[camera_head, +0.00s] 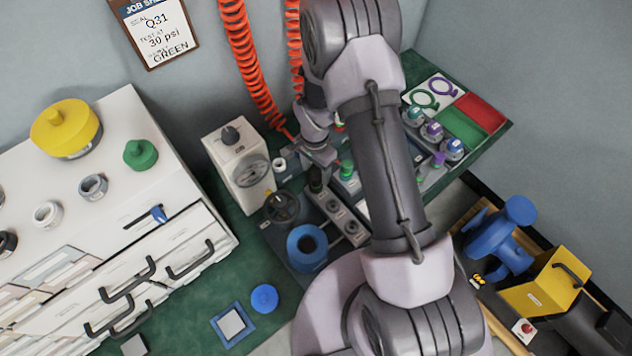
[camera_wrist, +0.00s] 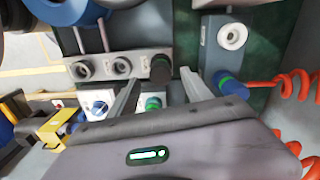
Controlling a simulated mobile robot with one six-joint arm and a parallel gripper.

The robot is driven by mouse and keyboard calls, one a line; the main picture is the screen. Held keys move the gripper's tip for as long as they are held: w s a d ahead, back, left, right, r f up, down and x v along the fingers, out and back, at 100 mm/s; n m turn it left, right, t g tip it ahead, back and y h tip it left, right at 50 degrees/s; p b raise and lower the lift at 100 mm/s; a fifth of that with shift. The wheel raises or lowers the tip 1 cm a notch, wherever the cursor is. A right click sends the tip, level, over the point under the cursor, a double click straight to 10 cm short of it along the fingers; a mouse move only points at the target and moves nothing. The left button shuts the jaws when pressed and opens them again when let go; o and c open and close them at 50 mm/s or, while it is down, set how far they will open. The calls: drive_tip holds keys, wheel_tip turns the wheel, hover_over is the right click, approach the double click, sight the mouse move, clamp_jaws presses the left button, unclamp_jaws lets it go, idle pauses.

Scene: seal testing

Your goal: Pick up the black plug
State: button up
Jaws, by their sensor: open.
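The black plug (camera_head: 316,186) stands at the end of a grey block (camera_head: 343,217) with round ports, right under my gripper (camera_head: 318,162). In the wrist view the black plug (camera_wrist: 160,67) shows between the tips of my open gripper (camera_wrist: 162,76), at the end of the row of ports. The two fingers lie on either side of it with a gap, and I see no grip on it. How far the plug is from the fingertips in depth is hard to tell.
A green plug (camera_head: 346,168) stands close by on another block. A gauge box (camera_head: 238,162) is left of my gripper, and a blue ring (camera_head: 306,247) lies in front. Orange coiled hoses (camera_head: 250,70) hang behind. Green mat is free near the blue cap (camera_head: 264,298).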

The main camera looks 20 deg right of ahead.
sight(316, 176)
wheel_tip(316, 176, down, 5)
drive_tip(key=shift+r+b, duration=0.1)
drive_tip(key=shift+b, duration=1)
drive_tip(key=shift+r, duration=0.1)
clamp_jaws()
